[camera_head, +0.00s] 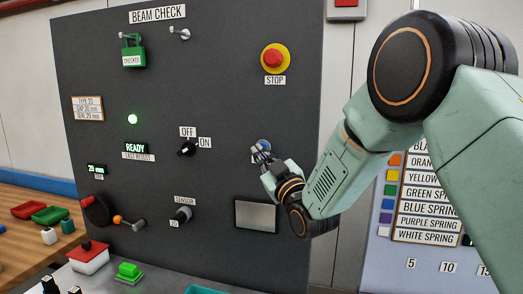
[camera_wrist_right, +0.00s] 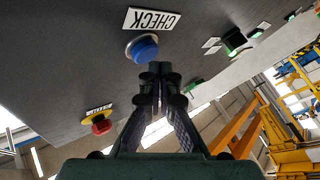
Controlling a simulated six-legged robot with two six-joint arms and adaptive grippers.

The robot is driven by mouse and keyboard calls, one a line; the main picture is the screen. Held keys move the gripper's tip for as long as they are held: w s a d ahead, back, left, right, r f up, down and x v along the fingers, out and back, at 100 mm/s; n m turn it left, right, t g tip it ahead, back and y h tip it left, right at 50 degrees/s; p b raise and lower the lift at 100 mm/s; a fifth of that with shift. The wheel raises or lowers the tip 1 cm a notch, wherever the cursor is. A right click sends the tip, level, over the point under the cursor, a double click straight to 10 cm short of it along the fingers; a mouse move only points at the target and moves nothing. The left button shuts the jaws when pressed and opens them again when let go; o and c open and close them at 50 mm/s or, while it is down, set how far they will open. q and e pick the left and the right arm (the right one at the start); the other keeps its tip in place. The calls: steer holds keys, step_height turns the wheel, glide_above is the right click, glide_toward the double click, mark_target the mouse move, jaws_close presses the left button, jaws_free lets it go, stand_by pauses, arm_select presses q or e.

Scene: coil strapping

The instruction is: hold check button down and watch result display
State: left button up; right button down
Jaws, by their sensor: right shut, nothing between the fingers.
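The round blue check button (camera_wrist_right: 143,47) sits in a metal ring under the CHECK label (camera_wrist_right: 152,20) in the right wrist view. In the head view it is mostly hidden by my right gripper (camera_head: 261,154). My right gripper (camera_wrist_right: 158,72) is shut and empty, its fingertips close in front of the button; I cannot tell whether they touch it. The result display (camera_head: 136,147) on the dark BEAM CHECK panel (camera_head: 225,70) reads READY in green, above a LAST RESULT label. My left gripper is not in view.
A red and yellow stop button (camera_head: 275,58) is above my right gripper. A green lamp (camera_head: 132,118) is lit. An OFF/ON switch (camera_head: 187,148) and a sensor knob (camera_head: 181,215) are to the left. A grey plate (camera_head: 256,216) is below.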

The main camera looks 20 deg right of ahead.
steer(key=shift+w+d, duration=0.4)
steer(key=shift+w, duration=0.15)
stand_by(1.0)
steer(key=shift+s+a, duration=0.1)
stand_by(1.0)
steer(key=shift+s+a+b, duration=0.35)
steer(key=shift+s+a, duration=0.05)
steer(key=shift+s, duration=0.2)
steer(key=s+a, duration=0.1)
steer(key=s, duration=0.1)
steer(key=s+a, duration=0.1)
steer(key=s, duration=0.1)
steer(key=shift+a, duration=0.4)
